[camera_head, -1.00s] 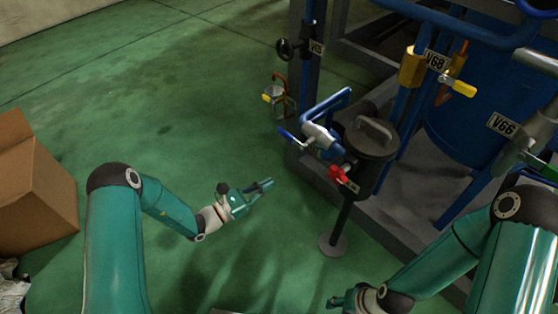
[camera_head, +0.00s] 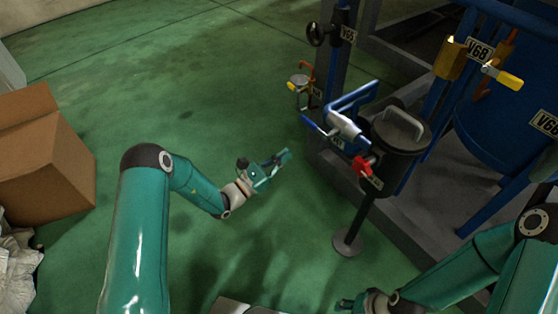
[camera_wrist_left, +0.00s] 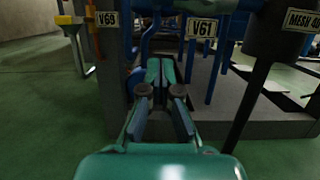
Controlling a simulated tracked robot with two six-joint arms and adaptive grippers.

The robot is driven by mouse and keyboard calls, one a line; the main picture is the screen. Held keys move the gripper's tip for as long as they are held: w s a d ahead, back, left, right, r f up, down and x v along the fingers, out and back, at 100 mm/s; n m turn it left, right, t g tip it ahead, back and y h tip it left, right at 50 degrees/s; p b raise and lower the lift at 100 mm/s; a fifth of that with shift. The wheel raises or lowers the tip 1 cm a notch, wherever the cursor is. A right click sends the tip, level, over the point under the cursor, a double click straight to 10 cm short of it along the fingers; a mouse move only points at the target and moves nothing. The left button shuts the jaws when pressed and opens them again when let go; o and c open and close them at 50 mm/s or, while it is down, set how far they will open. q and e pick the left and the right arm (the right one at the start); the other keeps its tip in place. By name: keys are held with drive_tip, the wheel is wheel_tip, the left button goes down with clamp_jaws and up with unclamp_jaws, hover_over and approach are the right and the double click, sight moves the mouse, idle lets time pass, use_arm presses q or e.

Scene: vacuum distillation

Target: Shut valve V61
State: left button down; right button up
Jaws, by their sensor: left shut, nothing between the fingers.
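The V61 label (camera_wrist_left: 201,28) hangs at the top of the left wrist view, above and right of my fingers; the valve handle it belongs to is not clear there. In the head view a blue-levered valve (camera_head: 313,124) on a pale pipe fitting beside the black strainer pot has a small label (camera_head: 337,142), too small to read surely. My left gripper (camera_head: 286,156) is shut and empty, left of that valve and apart from it. Its closed fingers (camera_wrist_left: 160,71) also show in the left wrist view. My right gripper (camera_head: 347,304) is at the bottom edge, partly cut off.
The black pot (camera_head: 397,132) with a red handle (camera_head: 363,165) stands on a post with a round foot (camera_head: 347,243). V68 (camera_head: 478,50) is on the right, and a black handwheel (camera_head: 317,34) is at the back. A cardboard box (camera_head: 40,155) is left. Green floor between is clear.

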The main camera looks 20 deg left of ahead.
sight(314, 127)
use_arm(q)
drive_tip(key=w+d+r+b, duration=0.3)
drive_tip(key=w+r, duration=0.2)
drive_tip(key=shift+d+r, duration=0.3)
drive_tip(key=shift+d, duration=0.1)
drive_tip(key=shift+s+a, duration=0.1)
